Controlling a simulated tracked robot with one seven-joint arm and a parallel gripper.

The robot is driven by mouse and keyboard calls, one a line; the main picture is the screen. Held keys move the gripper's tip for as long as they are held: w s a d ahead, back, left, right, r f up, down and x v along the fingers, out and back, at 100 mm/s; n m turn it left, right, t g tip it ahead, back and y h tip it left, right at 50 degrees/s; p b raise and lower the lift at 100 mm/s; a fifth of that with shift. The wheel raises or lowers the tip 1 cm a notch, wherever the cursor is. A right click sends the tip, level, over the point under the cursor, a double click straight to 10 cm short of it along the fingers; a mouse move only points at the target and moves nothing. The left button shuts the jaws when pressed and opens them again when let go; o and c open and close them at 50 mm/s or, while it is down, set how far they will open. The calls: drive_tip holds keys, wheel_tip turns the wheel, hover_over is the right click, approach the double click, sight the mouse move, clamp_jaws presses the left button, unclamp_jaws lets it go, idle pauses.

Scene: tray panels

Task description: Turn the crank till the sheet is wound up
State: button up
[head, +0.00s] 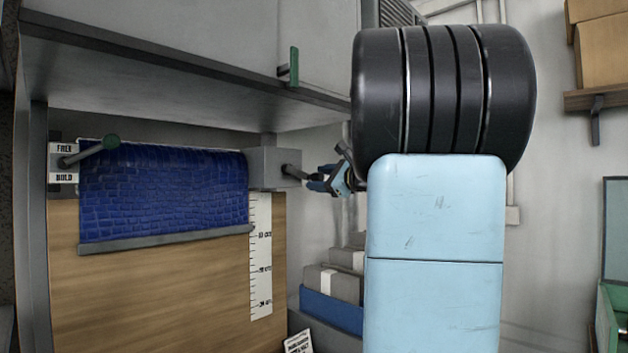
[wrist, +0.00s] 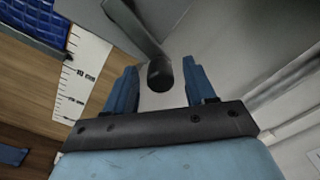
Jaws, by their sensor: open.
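The blue sheet (head: 165,190) hangs from under the shelf in the head view. Its grey bottom bar (head: 165,240) is near the top printed mark of the white scale (head: 260,270), tilted slightly in the picture. A grey housing (head: 273,167) sits at the sheet's right end, with a shaft out of its right side. The crank's grey arm (wrist: 136,27) and dark round grip (wrist: 160,76) show in the wrist view. My gripper (wrist: 159,68) is open, with the grip between its two blue fingers and gaps visible on both sides. In the head view, my gripper (head: 325,181) is right of the housing.
A green handle (head: 294,66) is on the cabinet above. A blue bin (head: 330,311) with boxes stands below my gripper. The wooden panel (head: 150,300) is bare under the sheet.

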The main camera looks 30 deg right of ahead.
sight(304, 173)
drive_tip(key=shift+x, duration=1.4)
clamp_jaws()
